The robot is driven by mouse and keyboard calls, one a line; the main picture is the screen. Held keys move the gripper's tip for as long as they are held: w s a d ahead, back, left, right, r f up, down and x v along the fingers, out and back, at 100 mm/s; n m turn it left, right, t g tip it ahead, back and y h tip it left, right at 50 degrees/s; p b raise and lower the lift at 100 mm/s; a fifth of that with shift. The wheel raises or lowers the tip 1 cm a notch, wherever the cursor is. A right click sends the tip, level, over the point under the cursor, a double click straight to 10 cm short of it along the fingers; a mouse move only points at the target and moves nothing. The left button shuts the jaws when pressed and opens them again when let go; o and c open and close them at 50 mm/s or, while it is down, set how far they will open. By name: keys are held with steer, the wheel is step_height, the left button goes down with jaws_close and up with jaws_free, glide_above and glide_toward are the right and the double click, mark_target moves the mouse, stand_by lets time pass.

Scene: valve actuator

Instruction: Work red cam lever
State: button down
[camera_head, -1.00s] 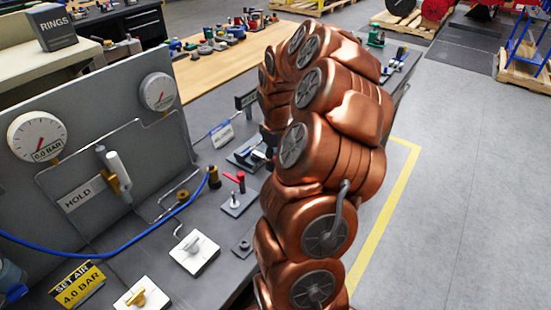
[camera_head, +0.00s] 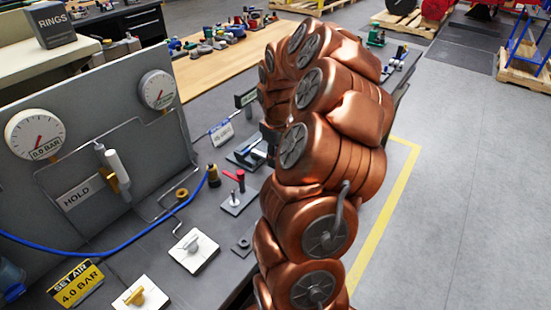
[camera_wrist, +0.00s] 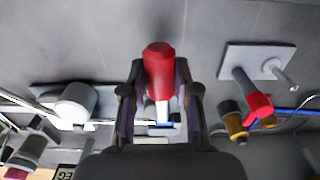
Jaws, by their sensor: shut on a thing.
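In the wrist view, a red handle with a faceted end (camera_wrist: 158,68) stands between the two fingers of my gripper (camera_wrist: 160,100). The gripper is shut on it, with a dark finger on either side. A pale part shows below the red. I cannot tell for sure from the picture whether this is the cam lever's grip. In the head view my copper arm hides the gripper and what it holds. Another red lever (camera_head: 238,177) stands on a small grey plate (camera_head: 239,201) left of my arm; a red handle also shows at the right in the wrist view (camera_wrist: 258,106).
A grey panel with two gauges (camera_head: 35,133) and a HOLD label (camera_head: 76,194) stands at the left. A blue hose (camera_head: 110,250) crosses the bench. White plates (camera_head: 194,250) with a hook and a yellow knob (camera_head: 135,297) sit near the front. Open floor lies to the right.

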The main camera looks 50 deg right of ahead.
stand_by(0.3)
steer(key=c, duration=0.8)
jaws_free()
steer(key=shift+d, duration=0.1)
steer(key=shift+c, duration=0.2)
step_height(320, 180, up, 12)
